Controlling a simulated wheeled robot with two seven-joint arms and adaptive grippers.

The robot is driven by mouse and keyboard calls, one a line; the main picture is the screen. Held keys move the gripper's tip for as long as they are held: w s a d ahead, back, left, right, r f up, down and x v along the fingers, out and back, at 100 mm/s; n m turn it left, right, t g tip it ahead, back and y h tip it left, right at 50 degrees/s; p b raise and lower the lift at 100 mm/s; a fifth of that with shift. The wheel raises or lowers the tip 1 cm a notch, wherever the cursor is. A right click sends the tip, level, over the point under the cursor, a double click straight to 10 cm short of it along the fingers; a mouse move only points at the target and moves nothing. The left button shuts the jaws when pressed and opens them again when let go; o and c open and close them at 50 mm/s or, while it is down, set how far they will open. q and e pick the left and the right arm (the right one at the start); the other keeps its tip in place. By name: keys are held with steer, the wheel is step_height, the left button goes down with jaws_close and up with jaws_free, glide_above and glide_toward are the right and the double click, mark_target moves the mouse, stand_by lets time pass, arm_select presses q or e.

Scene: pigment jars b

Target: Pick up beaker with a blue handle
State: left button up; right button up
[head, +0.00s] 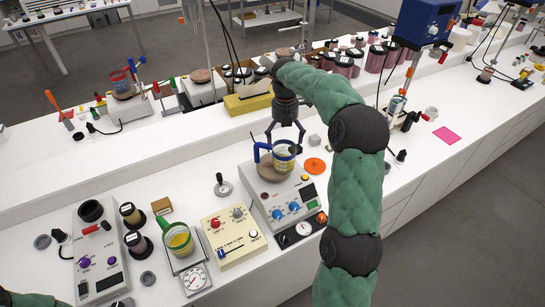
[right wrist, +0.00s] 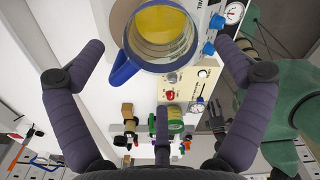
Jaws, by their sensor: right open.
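The beaker with a blue handle (head: 284,161) is glass with yellow contents. It stands upright on the round brown top of a white hotplate device (head: 262,194), its handle pointing left. In the right wrist view the beaker (right wrist: 162,48) fills the top centre, handle toward lower left. My right gripper (head: 285,128) is open and empty, just above and behind the beaker. Its two fingers are spread wide in the right wrist view (right wrist: 162,60), with the beaker ahead between them. My left gripper (right wrist: 215,118) shows small and dark at the right of that view; its jaws are unclear.
An orange disc (head: 315,165) and a small grey block (head: 314,140) lie right of the hotplate. A cream device (head: 233,236), a green-handled beaker (head: 179,240) on a scale and dark-lidded jars (head: 131,213) stand left. A raised back shelf holds many jars (head: 346,66).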

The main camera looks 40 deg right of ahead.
mark_target(274, 155)
step_height(274, 155, down, 10)
steer(key=shift+s+r+b, duration=0.1)
steer(key=shift+r+b, duration=0.1)
steer(key=shift+b, duration=0.25)
steer(key=c, duration=1.3)
steer(key=shift+c, duration=0.5)
steer(key=shift+r, duration=0.1)
